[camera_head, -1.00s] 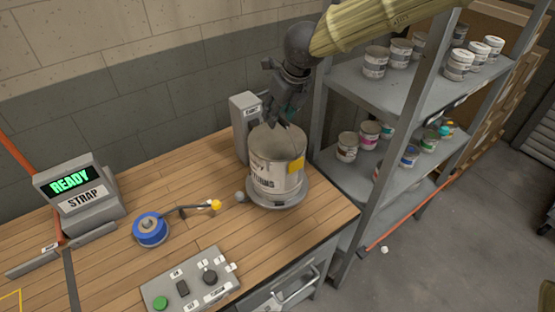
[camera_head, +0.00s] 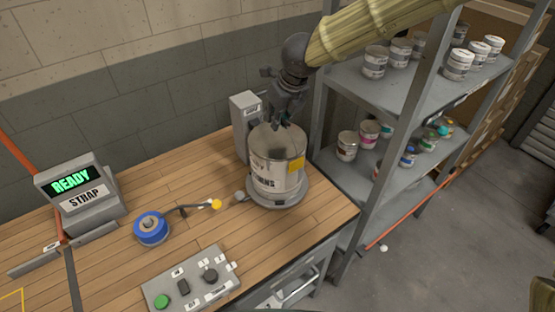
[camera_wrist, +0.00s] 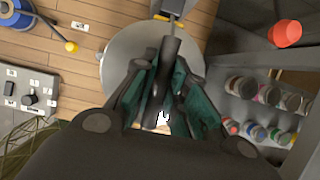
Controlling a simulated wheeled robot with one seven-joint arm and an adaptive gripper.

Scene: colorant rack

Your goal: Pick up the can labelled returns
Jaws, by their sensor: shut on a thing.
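The large grey can (camera_head: 277,172) stands upright on a round grey base (camera_head: 278,203) at the right end of the bench. Its white label, partly visible, ends in "NS", and a yellow patch sits on its right side. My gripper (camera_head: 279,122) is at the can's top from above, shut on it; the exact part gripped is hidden. In the wrist view the round grey top (camera_wrist: 125,48) lies beneath my gripper (camera_wrist: 163,112), whose dark green fingers cover much of it. I see no clear gap between can and base.
A grey post unit (camera_head: 246,125) stands close behind the can. A metal shelf (camera_head: 400,100) with several small cans is just right. A blue spool (camera_head: 151,229), a button panel (camera_head: 190,280) and a "READY" display (camera_head: 75,185) occupy the bench's left and front.

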